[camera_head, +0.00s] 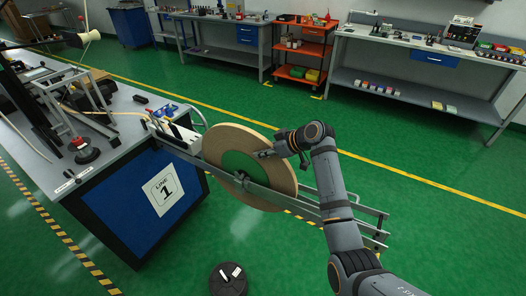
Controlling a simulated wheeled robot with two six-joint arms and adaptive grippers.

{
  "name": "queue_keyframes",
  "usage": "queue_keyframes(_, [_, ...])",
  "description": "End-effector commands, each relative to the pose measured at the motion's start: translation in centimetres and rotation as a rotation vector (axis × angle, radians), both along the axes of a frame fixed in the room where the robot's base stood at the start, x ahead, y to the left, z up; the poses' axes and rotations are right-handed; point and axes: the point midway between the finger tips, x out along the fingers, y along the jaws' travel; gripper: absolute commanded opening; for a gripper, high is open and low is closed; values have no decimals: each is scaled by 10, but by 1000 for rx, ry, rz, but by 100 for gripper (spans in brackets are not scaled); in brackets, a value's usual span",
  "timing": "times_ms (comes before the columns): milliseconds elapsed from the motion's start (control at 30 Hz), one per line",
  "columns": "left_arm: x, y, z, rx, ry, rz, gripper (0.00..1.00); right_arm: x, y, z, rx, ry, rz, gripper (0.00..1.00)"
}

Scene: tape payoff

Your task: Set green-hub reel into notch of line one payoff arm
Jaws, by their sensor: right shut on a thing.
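The green-hub reel (225,140) is a large tan disc with a green centre, standing on edge at the payoff arm. The line one payoff arm (335,208) is a pair of grey metal rails reaching right from the blue line one bench. The near rail crosses in front of the reel's lower part. My right gripper (265,154) is shut on the reel near the right side of its green hub. The notch is too small to make out, and I cannot tell whether the reel's axle sits in it. My left gripper is not in view.
The line one bench (172,228) with its "Line 1" sign stands at left. A black round object (228,280) lies on the floor below the payoff arm. Workbenches (420,90) and an orange cart (302,50) stand at the back. The green floor at right is clear.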

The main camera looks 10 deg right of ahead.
Motion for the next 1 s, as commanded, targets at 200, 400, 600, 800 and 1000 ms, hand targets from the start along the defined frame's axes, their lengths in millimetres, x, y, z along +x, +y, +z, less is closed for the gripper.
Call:
queue_keyframes(200, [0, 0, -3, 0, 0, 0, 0, 2, 1, 0, 8, -13, 0, 0])
queue_keyframes(400, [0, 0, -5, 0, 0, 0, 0, 2, 2, -6, 8, -13, -1, 0])
queue_keyframes(600, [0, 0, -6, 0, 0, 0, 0, 2, 2, -7, 7, -14, -1, 0])
queue_keyframes(800, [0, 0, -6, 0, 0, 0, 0, 2, 1, -7, 7, -13, 0, 27])
queue_keyframes(1000, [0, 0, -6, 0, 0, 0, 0, 1, 1, -10, 3, -6, 0, 43])
